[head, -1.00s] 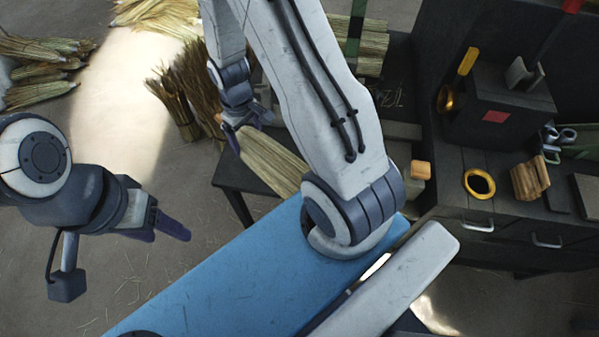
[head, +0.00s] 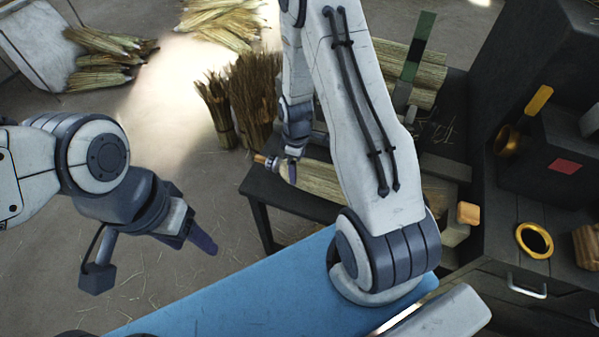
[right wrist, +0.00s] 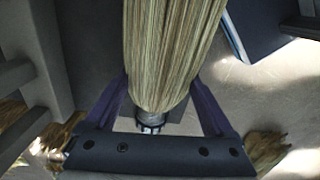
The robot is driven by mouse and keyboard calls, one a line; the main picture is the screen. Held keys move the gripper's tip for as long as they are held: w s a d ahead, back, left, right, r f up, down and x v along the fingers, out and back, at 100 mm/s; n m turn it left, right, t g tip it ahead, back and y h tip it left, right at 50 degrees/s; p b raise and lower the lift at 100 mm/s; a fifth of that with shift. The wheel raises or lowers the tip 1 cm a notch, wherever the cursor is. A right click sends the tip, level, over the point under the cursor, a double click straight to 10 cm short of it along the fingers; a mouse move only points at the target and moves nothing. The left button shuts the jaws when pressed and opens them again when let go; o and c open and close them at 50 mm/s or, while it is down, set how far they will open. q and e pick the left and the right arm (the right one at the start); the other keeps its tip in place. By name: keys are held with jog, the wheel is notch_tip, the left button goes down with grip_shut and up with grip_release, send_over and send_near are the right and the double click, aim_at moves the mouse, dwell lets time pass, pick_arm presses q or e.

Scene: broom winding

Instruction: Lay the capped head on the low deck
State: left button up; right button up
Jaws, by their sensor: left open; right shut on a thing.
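The capped head is a pale straw bundle (head: 325,180) with a light tapered shoulder and a small orange-brown end at its left in the head view. In the right wrist view its straw (right wrist: 172,45) runs away from me, with a metallic cap (right wrist: 151,123) at the near end. My right gripper (head: 292,168) is shut on it near the capped end, over the low deck (head: 285,196), a dark low table. My arm hides part of the bundle, and I cannot tell whether it touches the deck. My left gripper (head: 200,235) is open and empty over the floor.
A blue panel (head: 240,290) lies in front of the deck. A grey-brown block (head: 445,168) and straw bundles (head: 425,75) are behind my right arm. A dark cabinet with a gold ring (head: 534,240) stands at right. Upright straw bundles (head: 250,95) stand behind the deck.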

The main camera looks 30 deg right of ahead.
jog(key=shift+f, duration=1.45)
jog(key=o, duration=1.5)
